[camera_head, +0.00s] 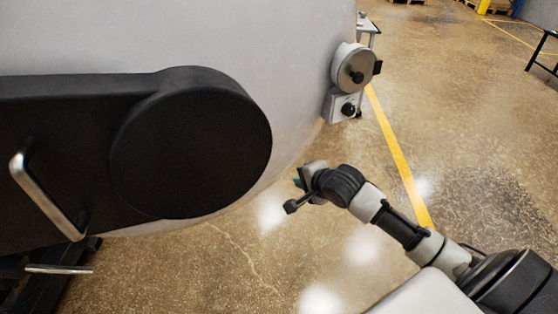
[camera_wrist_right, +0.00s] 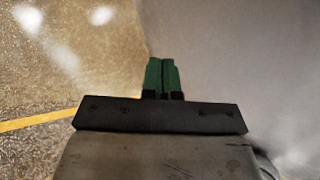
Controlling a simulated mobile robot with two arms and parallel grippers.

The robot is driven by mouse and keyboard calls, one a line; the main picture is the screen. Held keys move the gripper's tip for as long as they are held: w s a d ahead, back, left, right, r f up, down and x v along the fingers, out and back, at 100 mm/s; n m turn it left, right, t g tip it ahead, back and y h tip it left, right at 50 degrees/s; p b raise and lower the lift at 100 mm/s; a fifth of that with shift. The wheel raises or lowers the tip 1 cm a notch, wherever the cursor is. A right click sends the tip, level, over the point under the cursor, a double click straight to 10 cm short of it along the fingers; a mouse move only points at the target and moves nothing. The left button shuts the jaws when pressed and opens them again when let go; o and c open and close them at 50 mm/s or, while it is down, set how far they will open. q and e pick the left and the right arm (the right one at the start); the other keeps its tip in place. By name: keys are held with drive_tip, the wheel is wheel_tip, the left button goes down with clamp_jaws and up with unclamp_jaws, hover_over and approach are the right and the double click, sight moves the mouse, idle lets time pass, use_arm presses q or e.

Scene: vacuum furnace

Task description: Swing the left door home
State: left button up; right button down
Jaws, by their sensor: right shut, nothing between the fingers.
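The left door (camera_head: 225,40) is a large light grey curved surface that fills the upper left of the head view. A black arm with a round black end (camera_head: 190,145) lies across it, with a metal bar handle (camera_head: 45,195) at the far left. My right gripper (camera_head: 298,180) is low, near the door's lower right edge. In the right wrist view its green fingers (camera_wrist_right: 162,75) are together and empty, with the grey surface (camera_wrist_right: 240,60) close on the right. I cannot tell whether they touch it. My left gripper is out of view.
A grey round fitting with a dark knob (camera_head: 355,70) stands out at the door's right edge. A yellow floor line (camera_head: 395,150) runs past it. The floor (camera_head: 470,110) to the right is open.

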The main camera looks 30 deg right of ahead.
drive_tip(key=p, duration=0.2)
approach(272, 167)
drive_tip(key=x, duration=0.6)
drive_tip(key=shift+s+f, duration=0.35)
drive_tip(key=shift+f, duration=0.05)
drive_tip(key=shift+w, duration=0.55)
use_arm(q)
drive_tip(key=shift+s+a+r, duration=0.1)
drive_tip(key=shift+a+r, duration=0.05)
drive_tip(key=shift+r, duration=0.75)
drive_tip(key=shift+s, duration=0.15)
use_arm(e)
drive_tip(key=shift+r, duration=0.1)
